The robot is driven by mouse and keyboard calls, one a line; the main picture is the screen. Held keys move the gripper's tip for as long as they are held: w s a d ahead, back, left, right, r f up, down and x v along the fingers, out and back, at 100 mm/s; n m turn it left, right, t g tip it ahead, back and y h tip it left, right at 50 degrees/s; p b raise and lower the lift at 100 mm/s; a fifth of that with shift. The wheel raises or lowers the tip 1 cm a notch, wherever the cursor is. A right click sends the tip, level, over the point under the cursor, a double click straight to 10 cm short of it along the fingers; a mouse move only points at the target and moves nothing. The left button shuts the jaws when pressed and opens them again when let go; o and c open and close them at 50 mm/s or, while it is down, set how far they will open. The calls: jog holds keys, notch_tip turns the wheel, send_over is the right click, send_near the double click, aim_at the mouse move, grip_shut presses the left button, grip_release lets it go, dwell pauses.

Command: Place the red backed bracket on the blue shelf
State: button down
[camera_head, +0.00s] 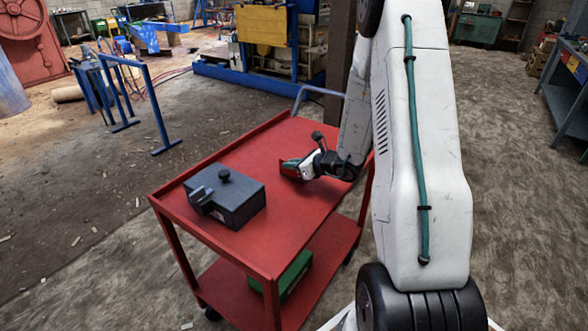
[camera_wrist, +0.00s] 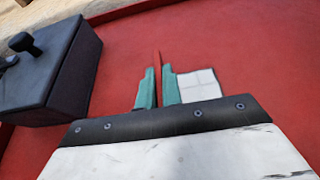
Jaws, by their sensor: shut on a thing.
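My gripper (camera_head: 293,168) is low over the top of the red cart (camera_head: 318,205). In the wrist view, its teal fingers (camera_wrist: 158,78) are shut on a thin red piece, the red backed bracket (camera_wrist: 157,60), seen edge-on. A white plate with faint lines (camera_wrist: 198,85) shows just right of the fingers; I cannot tell whether it is part of the bracket. Much of the bracket is hidden by the fingers. A blue-grey shelf unit (camera_head: 566,108) stands at the far right of the head view, well apart from my gripper.
A dark box with a knob (camera_head: 228,195) sits on the cart, left of my gripper; it also shows in the wrist view (camera_wrist: 50,75). A green case (camera_head: 295,272) lies on the lower tray. Blue rails (camera_head: 135,95) stand at left. Floor right of my arm is open.

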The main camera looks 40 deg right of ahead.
jog(key=shift+r, duration=0.1)
jog(key=shift+r, duration=0.6)
notch_tip(320, 180, up, 2)
jog(key=shift+r, duration=0.1)
jog(key=s+d+r, duration=0.1)
jog(key=s, duration=1.5)
jog(key=shift+r, duration=0.2)
